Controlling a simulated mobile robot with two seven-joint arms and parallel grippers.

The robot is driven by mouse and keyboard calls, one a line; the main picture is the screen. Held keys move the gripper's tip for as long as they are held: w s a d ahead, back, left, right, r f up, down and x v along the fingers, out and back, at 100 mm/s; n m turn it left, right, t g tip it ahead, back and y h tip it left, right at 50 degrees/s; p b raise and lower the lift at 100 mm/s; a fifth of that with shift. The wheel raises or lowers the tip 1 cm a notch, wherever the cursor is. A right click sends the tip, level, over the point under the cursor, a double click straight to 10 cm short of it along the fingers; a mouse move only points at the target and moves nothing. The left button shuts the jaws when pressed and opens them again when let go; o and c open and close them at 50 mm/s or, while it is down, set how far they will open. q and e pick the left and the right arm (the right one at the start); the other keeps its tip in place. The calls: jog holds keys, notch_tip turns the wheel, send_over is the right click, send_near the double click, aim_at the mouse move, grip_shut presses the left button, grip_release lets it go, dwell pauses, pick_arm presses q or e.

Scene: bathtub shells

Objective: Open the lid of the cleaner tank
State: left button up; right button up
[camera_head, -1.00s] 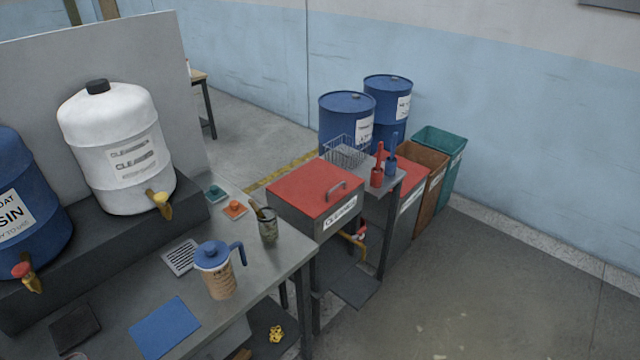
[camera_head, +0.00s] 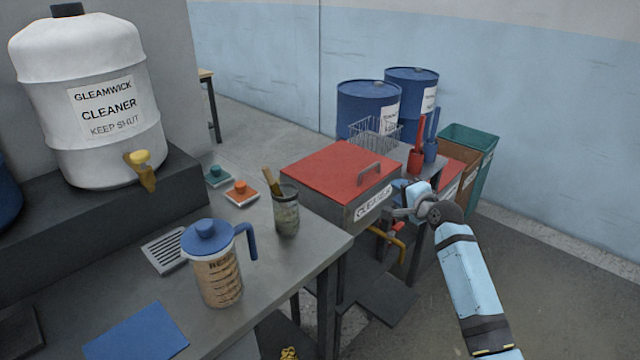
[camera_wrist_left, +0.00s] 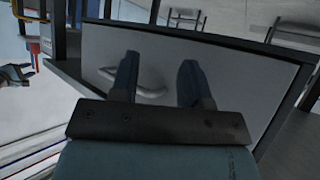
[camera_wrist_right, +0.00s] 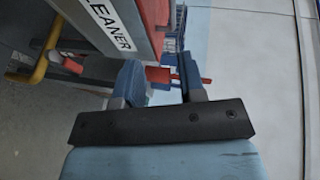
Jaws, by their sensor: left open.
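The cleaner tank (camera_head: 320,202) is a grey box right of the worktable. Its red lid (camera_head: 335,168) is closed, with a grey arched handle (camera_head: 376,172) near the front right edge. A white CLEANER label shows on its front, also in the right wrist view (camera_wrist_right: 108,22). My right gripper (camera_head: 396,212) is in front of the tank's right side, below the lid handle and apart from it. In the right wrist view its fingers are apart and look empty. My left gripper (camera_wrist_left: 158,80) is open, facing a grey panel (camera_wrist_left: 220,70) with a bar handle; the head view does not show it.
A tap with a red handle (camera_head: 398,227) sticks out below the tank. A wire basket (camera_head: 375,134), red and blue tools and blue drums (camera_head: 366,108) stand behind. The worktable (camera_head: 285,268) holds a blue-lidded jug (camera_head: 218,275) and a cup (camera_head: 286,212). Floor at right is clear.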

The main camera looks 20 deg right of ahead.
aim_at(370, 169)
jog(key=shift+m, duration=0.4)
jog(key=b+x, duration=0.1)
jog(key=x, duration=0.4)
jog(key=r+b+x, duration=0.1)
jog(key=x, duration=0.9)
jog(key=shift+w+r+b, duration=0.3)
jog(key=shift+r+b, duration=0.05)
jog(key=shift+b, duration=0.05)
grip_shut()
